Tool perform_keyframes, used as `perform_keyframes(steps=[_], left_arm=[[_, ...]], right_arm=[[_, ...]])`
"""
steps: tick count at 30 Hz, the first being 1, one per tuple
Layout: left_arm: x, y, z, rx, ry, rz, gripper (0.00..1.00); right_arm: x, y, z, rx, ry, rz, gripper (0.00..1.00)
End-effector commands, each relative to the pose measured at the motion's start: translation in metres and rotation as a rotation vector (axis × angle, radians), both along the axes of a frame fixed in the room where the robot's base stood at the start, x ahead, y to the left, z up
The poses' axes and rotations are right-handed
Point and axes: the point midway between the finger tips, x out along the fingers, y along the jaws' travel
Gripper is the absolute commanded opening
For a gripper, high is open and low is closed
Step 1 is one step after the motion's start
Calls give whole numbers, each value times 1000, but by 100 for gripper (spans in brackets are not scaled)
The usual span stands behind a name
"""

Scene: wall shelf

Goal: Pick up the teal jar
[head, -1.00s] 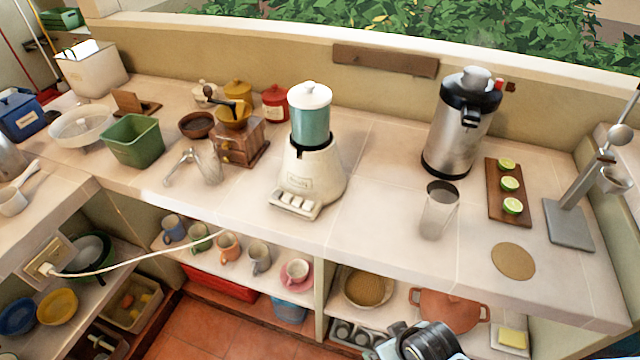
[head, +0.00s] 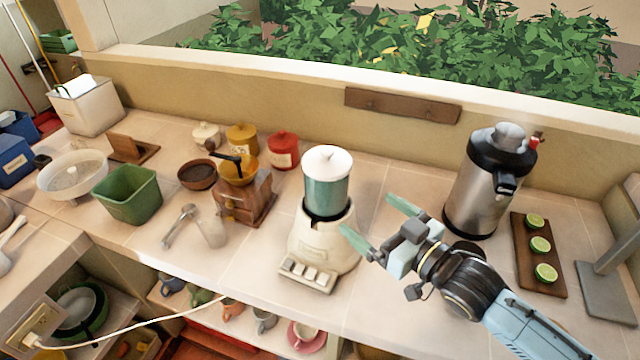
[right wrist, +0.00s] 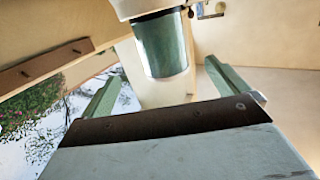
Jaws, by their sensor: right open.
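The teal jar (head: 326,184) with a white lid stands upright on the cream blender base (head: 322,243) in the middle of the counter. In the right wrist view the jar (right wrist: 165,45) appears upside down, beyond and between the two fingers. My right gripper (head: 372,220) is open and empty, just to the right of the jar and base, with its green fingers pointing left toward them. The fingers also show apart in the right wrist view (right wrist: 160,88). A gap shows between fingers and jar there. My left gripper is not in view.
A wooden coffee grinder (head: 245,203) and a red canister (head: 283,151) stand left of the blender. A steel urn (head: 477,190) stands behind my right arm, beside a board with limes (head: 538,262). A glass (head: 210,227) and metal handle lie to the left.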

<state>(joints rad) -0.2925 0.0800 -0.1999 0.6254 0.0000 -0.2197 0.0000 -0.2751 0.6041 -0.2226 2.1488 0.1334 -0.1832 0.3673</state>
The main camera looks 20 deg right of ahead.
Motion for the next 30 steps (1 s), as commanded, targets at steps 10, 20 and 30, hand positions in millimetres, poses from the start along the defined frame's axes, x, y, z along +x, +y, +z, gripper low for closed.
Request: perform_keyframes(steps=[10, 20, 30], left_arm=[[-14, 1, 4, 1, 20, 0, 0], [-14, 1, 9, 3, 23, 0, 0], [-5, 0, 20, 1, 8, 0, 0]], right_arm=[[29, 13, 15, 31, -60, 34, 99], [71, 34, 14, 29, -57, 33, 99], [99, 47, 20, 29, -57, 33, 99]])
